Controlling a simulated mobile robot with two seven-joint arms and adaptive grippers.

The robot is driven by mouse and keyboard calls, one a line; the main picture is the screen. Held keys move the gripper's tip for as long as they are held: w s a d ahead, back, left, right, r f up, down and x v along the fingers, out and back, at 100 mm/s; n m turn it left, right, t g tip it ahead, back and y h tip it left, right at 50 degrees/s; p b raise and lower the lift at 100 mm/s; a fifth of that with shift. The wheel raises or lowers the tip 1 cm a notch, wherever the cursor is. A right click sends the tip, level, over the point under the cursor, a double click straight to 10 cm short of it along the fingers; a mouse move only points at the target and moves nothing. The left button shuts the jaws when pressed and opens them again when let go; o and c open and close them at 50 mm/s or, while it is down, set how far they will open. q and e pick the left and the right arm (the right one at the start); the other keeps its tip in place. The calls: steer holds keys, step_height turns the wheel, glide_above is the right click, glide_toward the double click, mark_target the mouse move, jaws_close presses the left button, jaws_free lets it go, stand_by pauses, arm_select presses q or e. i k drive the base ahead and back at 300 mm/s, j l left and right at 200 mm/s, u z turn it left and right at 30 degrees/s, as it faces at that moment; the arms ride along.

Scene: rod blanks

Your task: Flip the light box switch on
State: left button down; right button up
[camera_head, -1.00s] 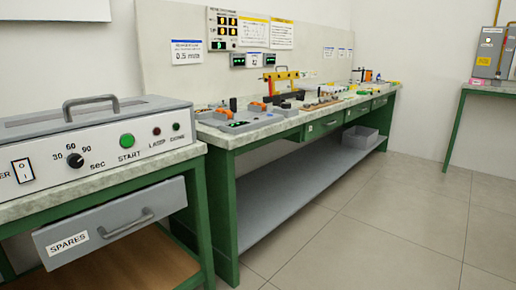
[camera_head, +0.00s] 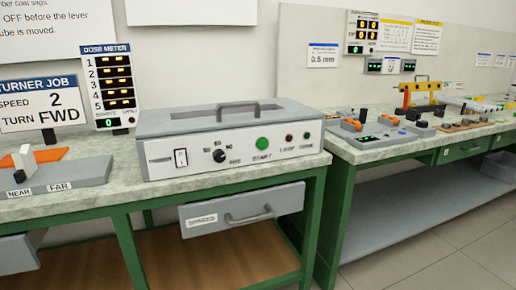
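The light box (camera_head: 230,140) is a grey-white case with a lid handle on top. It stands on the left bench in the head view. Its rocker switch (camera_head: 181,158), white in a black frame, is at the left of the front panel; its position is too small to tell. Right of it are a black timer knob (camera_head: 219,156), a green START button (camera_head: 262,144) and two small dark round lamps marked LAMP and DONE. Neither of my grippers shows in this view.
The SPARES drawer (camera_head: 242,209) under the box looks slightly open. A dose meter (camera_head: 109,87) and a turner job sign (camera_head: 42,107) stand left. A lever unit (camera_head: 55,178) marked NEAR and FAR sits at far left. Another cluttered bench (camera_head: 345,150) stands right, with free floor before it.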

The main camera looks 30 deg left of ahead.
mark_target(181, 154)
steer(key=i+u, duration=0.1)
steer(key=u, duration=1.2)
